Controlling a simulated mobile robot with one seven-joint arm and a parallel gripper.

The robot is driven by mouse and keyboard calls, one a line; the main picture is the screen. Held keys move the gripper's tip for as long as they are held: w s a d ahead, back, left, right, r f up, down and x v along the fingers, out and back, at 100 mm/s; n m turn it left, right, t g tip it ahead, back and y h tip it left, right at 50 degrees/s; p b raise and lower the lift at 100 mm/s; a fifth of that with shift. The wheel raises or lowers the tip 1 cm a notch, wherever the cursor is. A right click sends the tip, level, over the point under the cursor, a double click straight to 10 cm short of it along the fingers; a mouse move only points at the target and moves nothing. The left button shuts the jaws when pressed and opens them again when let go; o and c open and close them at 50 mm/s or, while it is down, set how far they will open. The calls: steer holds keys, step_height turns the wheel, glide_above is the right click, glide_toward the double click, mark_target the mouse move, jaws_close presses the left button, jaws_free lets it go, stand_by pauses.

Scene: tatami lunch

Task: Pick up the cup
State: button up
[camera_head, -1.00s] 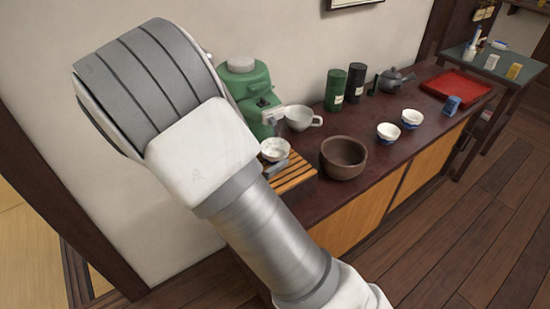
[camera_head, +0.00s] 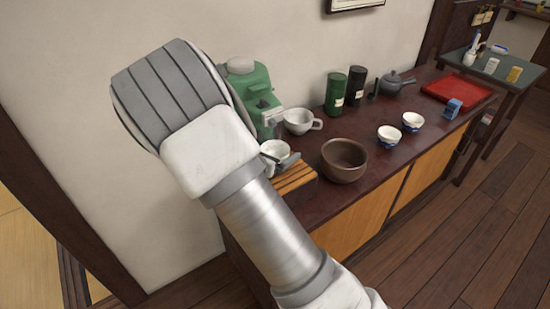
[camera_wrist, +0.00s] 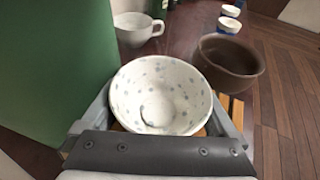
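The cup (camera_wrist: 160,82) is a small white bowl-like cup with blue-grey speckles. It stands upright between the two fingers of my gripper (camera_wrist: 160,100) in the wrist view, with a finger along each side near its rim. The fingers look open around it; whether they touch its sides I cannot tell. In the head view the cup (camera_head: 272,149) shows by the slatted wooden stand (camera_head: 297,179), partly hidden by my arm and a grey finger. Its base is hidden.
A green machine (camera_head: 262,98) stands close behind the cup. A white handled cup (camera_head: 298,120) and a brown bowl (camera_head: 344,166) are nearby on the dark counter (camera_head: 408,150). Two blue-and-white cups (camera_head: 389,137), canisters, a teapot (camera_head: 397,83) and a red tray (camera_head: 460,90) stand farther right.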

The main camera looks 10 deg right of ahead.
mark_target(281, 155)
steer(key=c, duration=1.1)
steer(key=shift+o, duration=0.2)
steer(key=shift+r, duration=0.1)
steer(key=shift+r+p, duration=0.6)
steer(key=shift+r, duration=0.75)
steer(key=shift+s+r, duration=0.25)
steer(key=shift+r, duration=0.6)
steer(key=s+d+r+p, duration=0.2)
steer(key=s+r, duration=0.4)
steer(key=s, duration=0.5)
steer(key=shift+r+p, duration=0.2)
steer(key=shift+p, duration=0.2)
